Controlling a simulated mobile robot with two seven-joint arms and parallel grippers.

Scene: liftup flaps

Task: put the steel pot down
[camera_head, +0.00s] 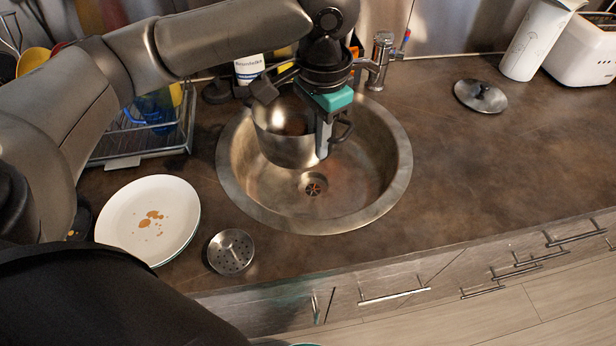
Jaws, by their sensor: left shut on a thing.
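The steel pot (290,148) is over the round sink, towards its back left part. It looks upright and partly empty inside, and its far side is hidden by my arm. My left gripper (325,130) comes down from above and is shut on the pot at its right side. Whether the pot touches the sink cannot be told from this view. The sink (372,200) has its drain (313,189) in view below the pot. A round lid (481,96) with a dark knob lies on the counter to the right. My right gripper is not in view.
A white plate (175,225) with brown stains and a steel strainer (231,251) lie left of the sink. A dish rack (140,150) stands behind them. The faucet (380,60) rises behind the sink. A white toaster (585,50) is at the right.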

